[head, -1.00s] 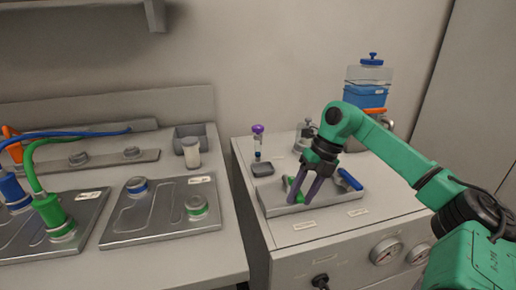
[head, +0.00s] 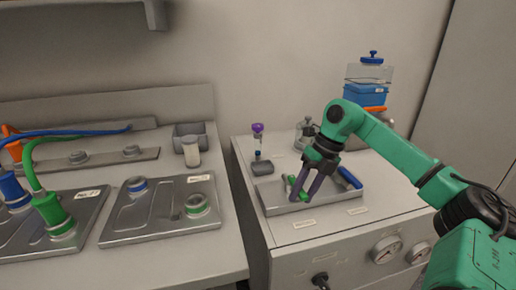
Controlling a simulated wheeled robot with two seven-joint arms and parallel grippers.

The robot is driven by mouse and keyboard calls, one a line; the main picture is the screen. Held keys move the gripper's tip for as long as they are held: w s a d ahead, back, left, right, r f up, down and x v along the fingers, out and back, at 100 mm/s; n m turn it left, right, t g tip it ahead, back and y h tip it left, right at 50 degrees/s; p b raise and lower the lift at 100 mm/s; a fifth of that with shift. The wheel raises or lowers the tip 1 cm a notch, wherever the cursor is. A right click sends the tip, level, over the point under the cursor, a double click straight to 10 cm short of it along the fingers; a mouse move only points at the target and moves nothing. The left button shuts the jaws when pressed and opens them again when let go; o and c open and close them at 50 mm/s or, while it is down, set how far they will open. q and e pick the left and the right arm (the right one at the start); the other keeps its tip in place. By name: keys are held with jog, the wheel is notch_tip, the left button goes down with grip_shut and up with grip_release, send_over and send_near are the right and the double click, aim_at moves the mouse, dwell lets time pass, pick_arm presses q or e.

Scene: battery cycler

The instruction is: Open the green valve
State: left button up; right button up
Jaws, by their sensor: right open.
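The green valve handle (head: 291,183) lies in a shallow metal tray (head: 272,208) on the right-hand cabinet top. Only its left part shows; the rest is hidden behind my gripper. My right gripper (head: 302,199) points down over the tray with its two purple fingers apart, one on each side of the green handle as far as I can see. I cannot tell whether the fingers touch it. A blue valve handle (head: 349,178) is to the right in the same tray. My left gripper is out of view.
A purple-capped vial on a dark stand (head: 262,167), a glass jar (head: 305,134) and a blue liquid container (head: 367,95) stand behind the tray. Gauges (head: 385,251) are on the cabinet front. The left bench holds metal plates (head: 160,226) with green and blue connectors.

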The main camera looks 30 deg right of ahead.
jog(key=p+v, duration=0.5)
jog(key=v, duration=0.3)
jog(key=shift+d+p, duration=0.15)
jog(key=shift+p, duration=0.15)
